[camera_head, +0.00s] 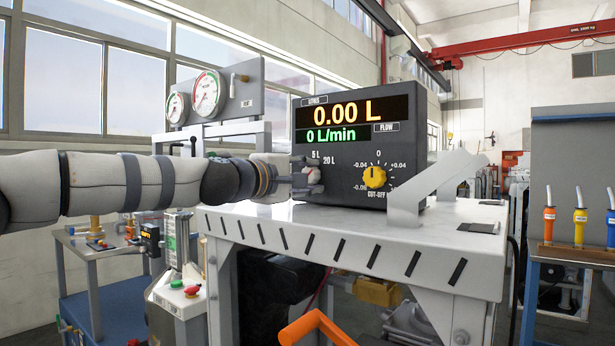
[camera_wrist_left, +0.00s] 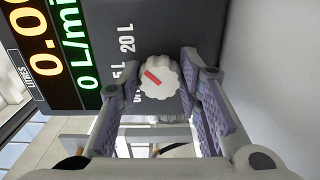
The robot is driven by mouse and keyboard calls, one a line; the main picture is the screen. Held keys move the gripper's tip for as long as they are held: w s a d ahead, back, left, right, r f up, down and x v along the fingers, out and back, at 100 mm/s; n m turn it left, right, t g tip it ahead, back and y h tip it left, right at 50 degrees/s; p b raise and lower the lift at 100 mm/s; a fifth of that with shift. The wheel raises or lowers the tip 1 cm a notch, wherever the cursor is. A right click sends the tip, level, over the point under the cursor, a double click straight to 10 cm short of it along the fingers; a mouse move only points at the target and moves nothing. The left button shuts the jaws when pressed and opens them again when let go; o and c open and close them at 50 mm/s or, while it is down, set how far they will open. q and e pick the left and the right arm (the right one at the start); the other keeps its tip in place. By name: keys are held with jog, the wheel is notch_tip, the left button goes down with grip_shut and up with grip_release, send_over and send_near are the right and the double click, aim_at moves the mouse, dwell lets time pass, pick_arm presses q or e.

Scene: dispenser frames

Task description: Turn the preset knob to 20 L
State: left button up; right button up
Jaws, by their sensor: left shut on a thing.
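The dark meter box (camera_head: 352,140) stands on the white bench; its display reads 0.00 L and 0 L/min. The preset knob is white and round with a red pointer mark, and shows clearly in the left wrist view (camera_wrist_left: 160,78). Its mark slants to the upper left there, towards the side of the 5 L and 20 L labels; I cannot tell exactly which it meets. My left gripper (camera_head: 305,176) is at the box front with its fingers (camera_wrist_left: 172,85) on either side of the knob, shut on it. In the head view the fingers mostly hide the knob. My right gripper is not in view.
A yellow cut-off knob (camera_head: 375,177) is to the right on the same front. A slanted grey bracket (camera_head: 425,190) stands at the bench's (camera_head: 350,225) right part. Two round gauges (camera_head: 206,93) are behind my left arm. An orange bar (camera_head: 315,328) is in the lower foreground.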

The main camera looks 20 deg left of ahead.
pick_arm(q)
jog(key=o, duration=1.1)
jog(key=shift+o, duration=0.2)
jog(key=shift+s, duration=0.1)
jog(key=v, duration=1.2)
